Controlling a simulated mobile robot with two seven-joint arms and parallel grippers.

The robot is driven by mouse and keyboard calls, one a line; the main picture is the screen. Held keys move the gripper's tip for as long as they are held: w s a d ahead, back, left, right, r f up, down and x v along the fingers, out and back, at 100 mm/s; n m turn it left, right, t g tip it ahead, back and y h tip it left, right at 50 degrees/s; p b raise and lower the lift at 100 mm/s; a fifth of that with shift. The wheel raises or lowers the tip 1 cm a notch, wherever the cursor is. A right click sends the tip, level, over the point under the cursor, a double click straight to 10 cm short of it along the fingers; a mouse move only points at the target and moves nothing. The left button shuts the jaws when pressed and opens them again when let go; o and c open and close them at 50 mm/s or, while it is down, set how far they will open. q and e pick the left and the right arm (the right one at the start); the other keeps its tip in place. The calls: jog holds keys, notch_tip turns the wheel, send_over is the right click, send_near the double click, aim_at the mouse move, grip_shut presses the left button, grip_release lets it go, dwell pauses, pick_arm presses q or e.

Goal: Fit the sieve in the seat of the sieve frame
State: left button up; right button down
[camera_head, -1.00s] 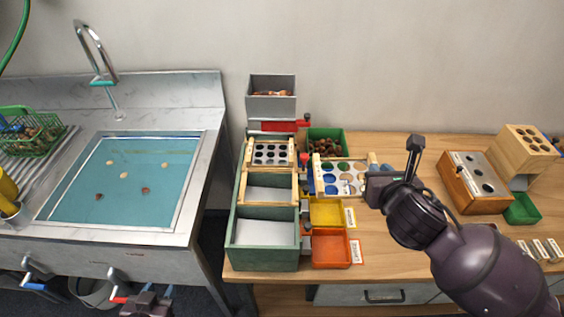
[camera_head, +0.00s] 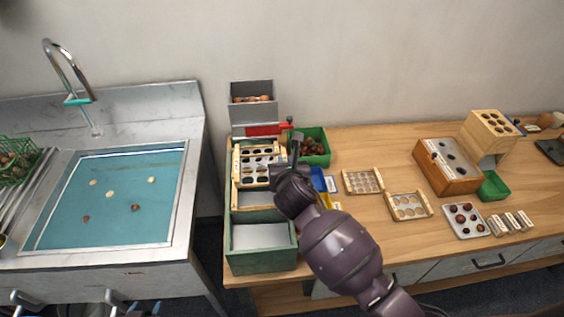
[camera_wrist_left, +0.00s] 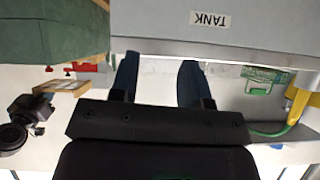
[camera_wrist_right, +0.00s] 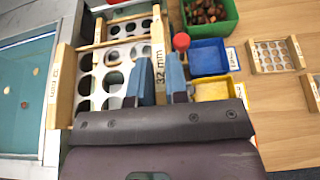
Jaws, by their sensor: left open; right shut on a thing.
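The held sieve (camera_wrist_right: 103,80) has wooden side rails, a white plate with large holes and a "32 mm" label. My right gripper (camera_wrist_right: 161,68) is shut on its right rail; the gripper also shows in the head view (camera_head: 296,145). The sieve (camera_head: 252,173) is over the wooden rails of the sieve frame (camera_head: 264,263), a green box. Another perforated plate (camera_wrist_right: 128,28) with smaller holes lies just behind it. I cannot tell whether the held sieve touches the seat. My left gripper (camera_wrist_left: 158,78) is open and empty, by the tank's front.
A grey hopper (camera_head: 251,112) with chestnuts and a red handle stands behind the frame. A green bin (camera_head: 318,158) of chestnuts and blue and yellow bins (camera_wrist_right: 207,90) flank it. Two more sieves (camera_head: 363,181) (camera_head: 409,206) lie on the table. The sink (camera_head: 110,205) is left.

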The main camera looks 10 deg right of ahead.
jog(key=shift+w+a+f, duration=0.1)
jog(key=shift+a+f, duration=0.1)
jog(key=shift+a, duration=0.3)
jog(key=shift+f, duration=1)
jog(key=shift+f+b, duration=0.85)
jog(key=shift+b, duration=0.3)
pick_arm(q)
jog(key=shift+w+d+f+t+b, duration=0.1)
jog(key=shift+w+f+t+b, duration=0.2)
jog(key=shift+w+f+b, duration=0.4)
pick_arm(e)
notch_tip(320, 180, down, 3)
jog(key=shift+r, duration=0.2)
pick_arm(q)
jog(key=shift+r+p, duration=0.3)
jog(key=shift+p, duration=0.05)
pick_arm(e)
jog(key=shift+f, duration=0.15)
pick_arm(q)
jog(key=shift+r, duration=0.1)
pick_arm(e)
jog(key=shift+f, duration=0.45)
